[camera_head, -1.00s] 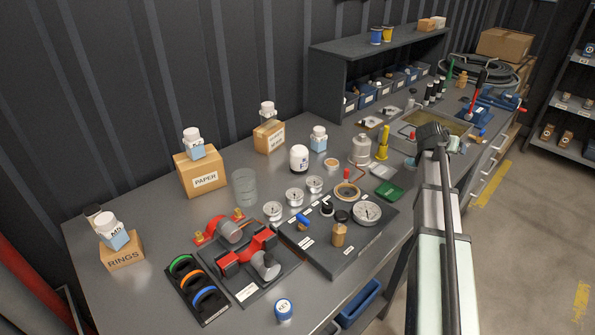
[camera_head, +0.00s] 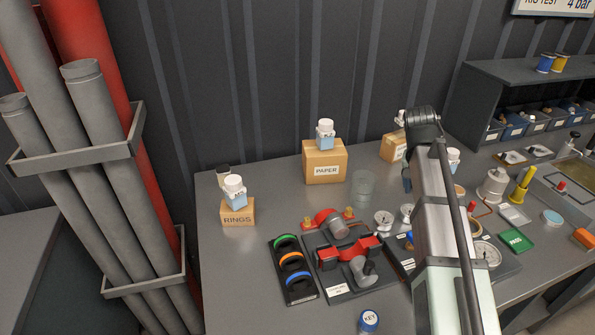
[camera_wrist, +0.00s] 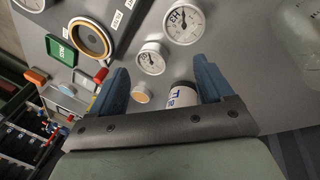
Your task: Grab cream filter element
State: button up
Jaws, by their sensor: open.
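A white to cream canister (camera_wrist: 184,96) with a blue-lettered label and a dark band shows in the wrist view, partly cut off by my gripper's palm; it looks like the filter element. My gripper (camera_wrist: 160,76) is open, with its blue fingers apart. The canister lies in view between them, nearer the right finger, and no contact shows. In the head view my gripper (camera_head: 407,180) points down over the bench behind the gauges. My arm hides the canister there.
The clear jar (camera_head: 362,187) and the PAPER box (camera_head: 325,163) stand to the left. Red pump parts (camera_head: 345,250) lie in front.

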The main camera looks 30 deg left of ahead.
jog(key=s+a+r+n+g, duration=0.1)
jog(key=s+a+n, duration=0.1)
jog(key=s+a, duration=0.65)
notch_tip(320, 180, up, 6)
jog(key=n+y, duration=0.3)
jog(key=n, duration=0.7)
send_over(223, 168)
jog(key=shift+g, duration=0.3)
jog(key=f, duration=0.7)
jog(key=shift+a+f, duration=0.35)
jog(key=shift+f, duration=0.05)
jog(key=shift+d+f, duration=0.15)
jog(key=shift+f, duration=1.15)
jog(key=shift+d+f, duration=0.15)
jog(key=shift+f, duration=1.15)
jog(key=shift+c, duration=0.3)
jog(key=c, duration=1)
